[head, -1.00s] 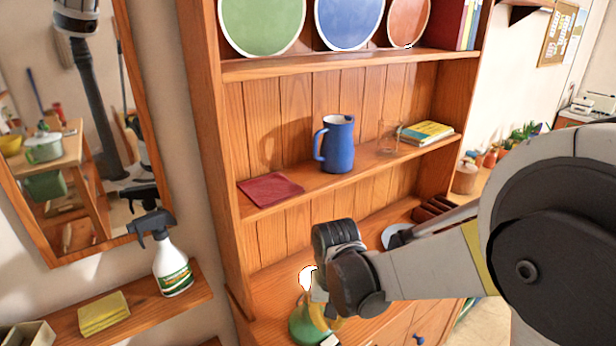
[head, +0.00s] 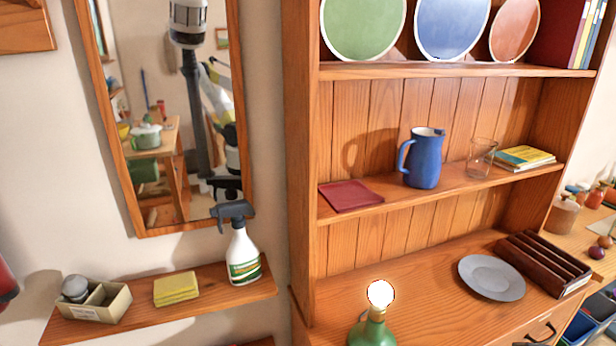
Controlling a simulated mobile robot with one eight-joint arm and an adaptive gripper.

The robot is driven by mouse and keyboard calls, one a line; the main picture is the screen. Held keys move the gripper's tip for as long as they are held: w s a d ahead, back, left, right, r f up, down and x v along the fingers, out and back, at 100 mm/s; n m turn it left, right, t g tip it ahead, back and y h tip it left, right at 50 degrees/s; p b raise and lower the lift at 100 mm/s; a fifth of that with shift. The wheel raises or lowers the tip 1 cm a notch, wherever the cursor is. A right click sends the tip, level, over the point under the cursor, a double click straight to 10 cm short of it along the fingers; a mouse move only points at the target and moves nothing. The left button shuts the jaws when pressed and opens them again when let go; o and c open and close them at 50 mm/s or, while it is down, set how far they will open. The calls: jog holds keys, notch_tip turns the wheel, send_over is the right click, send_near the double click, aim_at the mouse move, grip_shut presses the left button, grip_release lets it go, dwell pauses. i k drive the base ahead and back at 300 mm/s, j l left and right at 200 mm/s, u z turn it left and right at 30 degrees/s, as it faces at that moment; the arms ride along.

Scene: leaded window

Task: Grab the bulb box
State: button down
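A small beige open box (head: 113,305) with a divider stands at the left of the low wall shelf. It has a small pale label on its front, too small to read, and a grey round thing (head: 75,288) sits in its left compartment. It may be the bulb box; I cannot tell for sure. A lit bulb (head: 381,293) sits on a green lamp base (head: 371,331) on the dresser. My gripper is not directly in view; part of my arm shows only as a reflection in the mirror.
The wall shelf (head: 212,299) also holds a yellow sponge (head: 176,289) and a spray bottle (head: 243,254). A mirror (head: 136,222) hangs above. The dresser holds a blue jug (head: 423,160), a glass (head: 481,156), a red cloth-like square (head: 351,195), a grey plate (head: 491,277) and a dark rack (head: 540,262).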

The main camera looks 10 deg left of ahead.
aim_at(107, 303)
jog(key=u, duration=2.15)
jog(key=i+j, duration=0.3)
jog(key=i, duration=0.2)
jog(key=i+j+u, duration=0.1)
jog(key=i+j, duration=0.15)
jog(key=i, duration=0.3)
